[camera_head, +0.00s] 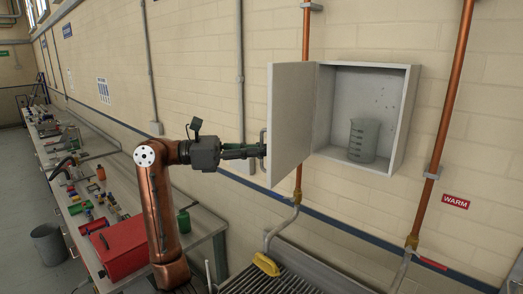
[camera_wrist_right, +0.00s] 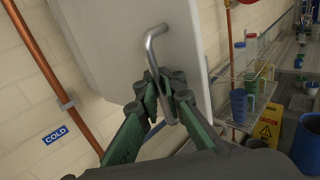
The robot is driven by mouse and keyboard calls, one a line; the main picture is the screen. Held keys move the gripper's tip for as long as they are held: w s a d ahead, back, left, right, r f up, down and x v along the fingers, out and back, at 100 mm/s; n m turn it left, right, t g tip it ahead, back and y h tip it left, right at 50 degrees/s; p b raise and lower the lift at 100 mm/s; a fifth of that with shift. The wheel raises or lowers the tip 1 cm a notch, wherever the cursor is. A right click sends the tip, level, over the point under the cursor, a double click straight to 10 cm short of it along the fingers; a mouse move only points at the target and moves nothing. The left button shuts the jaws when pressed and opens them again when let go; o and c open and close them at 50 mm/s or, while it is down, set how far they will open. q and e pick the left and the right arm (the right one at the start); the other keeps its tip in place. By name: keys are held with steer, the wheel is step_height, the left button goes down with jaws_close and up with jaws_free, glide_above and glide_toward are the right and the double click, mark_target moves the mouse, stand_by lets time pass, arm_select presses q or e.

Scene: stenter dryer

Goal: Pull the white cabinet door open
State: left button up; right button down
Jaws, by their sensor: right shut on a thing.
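The white cabinet door (camera_head: 291,120) stands swung out from the white wall cabinet (camera_head: 405,115), whose inside is exposed. The door is hinged at the cabinet's left side. My right gripper (camera_head: 258,150) is at the outer face of the door, by its metal handle (camera_head: 263,138). In the right wrist view, the fingers of this gripper (camera_wrist_right: 168,98) are closed around the bent metal handle (camera_wrist_right: 153,45), in front of the door (camera_wrist_right: 110,45). My left gripper is in neither view.
A grey graduated beaker (camera_head: 363,140) stands inside the cabinet. Copper pipes (camera_head: 450,100) run up the wall on both sides. Below are a ribbed grey surface and a yellow valve handle (camera_head: 266,264). A workbench with a red toolbox (camera_head: 120,248) lies left.

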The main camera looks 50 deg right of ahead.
steer(key=shift+w, duration=0.1)
steer(key=c, duration=2.4)
jaws_free()
steer(key=shift+a, duration=0.25)
steer(key=v, duration=1.2)
steer(key=x, duration=1.2)
